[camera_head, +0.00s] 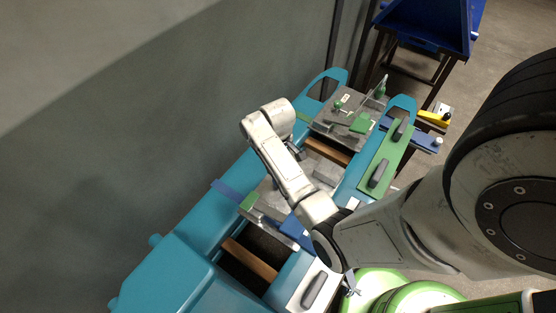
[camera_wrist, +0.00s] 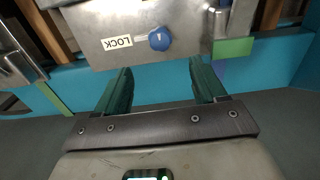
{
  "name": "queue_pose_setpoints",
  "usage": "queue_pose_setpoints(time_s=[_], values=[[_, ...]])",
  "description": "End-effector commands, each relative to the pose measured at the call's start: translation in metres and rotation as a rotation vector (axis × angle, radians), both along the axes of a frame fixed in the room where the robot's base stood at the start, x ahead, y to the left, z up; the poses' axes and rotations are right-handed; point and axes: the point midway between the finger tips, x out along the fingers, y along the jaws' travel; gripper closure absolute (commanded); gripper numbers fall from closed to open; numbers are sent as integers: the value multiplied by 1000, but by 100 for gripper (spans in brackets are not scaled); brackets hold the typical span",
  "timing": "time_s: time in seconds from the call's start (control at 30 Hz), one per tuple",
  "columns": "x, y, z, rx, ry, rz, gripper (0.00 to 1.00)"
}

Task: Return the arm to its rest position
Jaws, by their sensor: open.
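My gripper (camera_wrist: 160,82) shows in the wrist view with two dark green fingers spread apart and nothing between them. Beyond the fingertips is a grey metal plate (camera_wrist: 100,45) with a white LOCK label (camera_wrist: 117,42) and a blue knob (camera_wrist: 160,39). I see no contact between the fingers and the plate. In the head view my arm reaches from the right over a teal machine (camera_head: 180,275), bends, and extends up to the wrist near its middle. The fingers are mostly hidden there behind my wrist and forearm.
The machine carries metal fixtures (camera_head: 340,128), a green panel with dark handles (camera_head: 377,172) and blue parts (camera_head: 410,134). A grey wall (camera_head: 130,130) stands close on the left. A blue bin (camera_head: 425,28) is at the back; green round containers (camera_head: 375,283) stand in front.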

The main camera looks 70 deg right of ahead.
Motion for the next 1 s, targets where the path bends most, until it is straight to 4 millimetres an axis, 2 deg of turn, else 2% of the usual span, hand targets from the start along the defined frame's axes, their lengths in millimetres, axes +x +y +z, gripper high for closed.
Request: queue_pose_setpoints(time_s=[0.37,0.47,0.57,0.67,0.8,0.9,1.0], values=[[0,0,0,0,0,0,30],[-2,11,-1,-6,2,10,30],[-7,37,0,-22,0,32,30],[-16,76,5,-40,-9,63,30],[-38,134,19,-53,-31,109,30],[-56,169,33,-50,-50,137,30],[-73,195,46,-42,-67,156,30]])
